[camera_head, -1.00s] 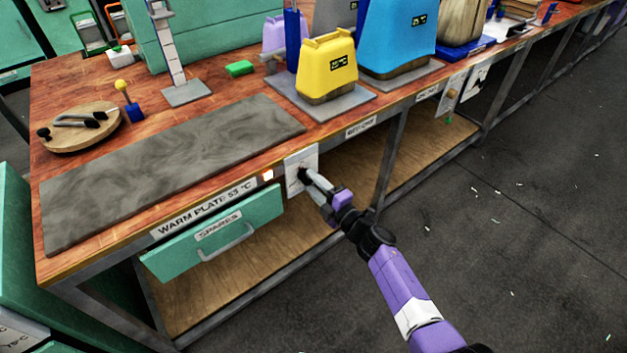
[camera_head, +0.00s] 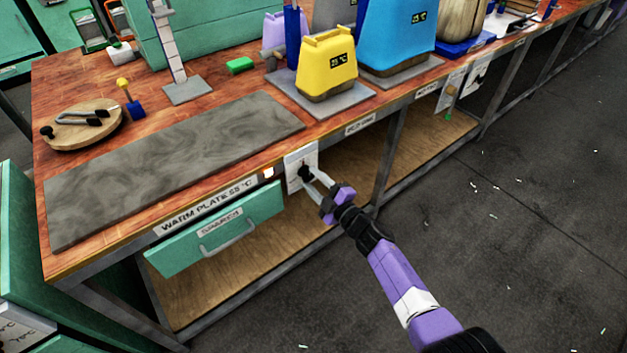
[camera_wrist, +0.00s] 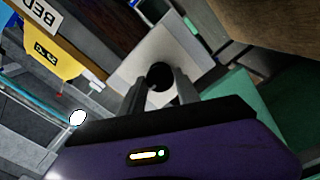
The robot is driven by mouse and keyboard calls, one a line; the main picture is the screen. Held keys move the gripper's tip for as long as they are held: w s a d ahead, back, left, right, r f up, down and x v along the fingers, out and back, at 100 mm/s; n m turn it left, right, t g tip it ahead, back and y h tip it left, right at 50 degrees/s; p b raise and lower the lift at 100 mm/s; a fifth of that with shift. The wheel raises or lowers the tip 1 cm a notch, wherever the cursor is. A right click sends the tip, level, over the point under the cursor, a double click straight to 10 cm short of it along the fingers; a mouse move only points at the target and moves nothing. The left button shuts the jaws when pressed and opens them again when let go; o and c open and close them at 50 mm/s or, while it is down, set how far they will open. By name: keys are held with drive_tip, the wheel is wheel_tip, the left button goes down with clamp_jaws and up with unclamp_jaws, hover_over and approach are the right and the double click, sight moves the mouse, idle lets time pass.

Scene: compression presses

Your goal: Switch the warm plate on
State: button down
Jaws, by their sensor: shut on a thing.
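The warm plate is a long grey mottled slab (camera_head: 170,165) lying along the front of the wooden bench, with a "WARM PLATE" label (camera_head: 208,205) on the edge below it. A white switch plate (camera_head: 293,160) is fixed to the bench front to the right of the label. It also shows in the wrist view (camera_wrist: 140,62). A black knob (camera_wrist: 160,76) sits on it. My gripper (camera_head: 309,178) is shut on the knob, one finger on each side in the wrist view. The fingers partly hide the knob. A small lamp (camera_head: 268,172) left of the switch plate looks lit.
A green "SPARES" drawer (camera_head: 218,232) sticks out just left of my gripper. A bench leg (camera_head: 388,150) stands to the right. A yellow press (camera_head: 327,65) and a blue press (camera_head: 398,35) stand on the bench. The floor at right is clear apart from small scraps.

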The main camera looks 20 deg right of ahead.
drive_tip(key=shift+f, duration=0.1)
drive_tip(key=c, duration=0.9)
unclamp_jaws()
drive_tip(key=p+v, duration=0.3)
drive_tip(key=v, duration=0.5)
drive_tip(key=shift+w, duration=0.1)
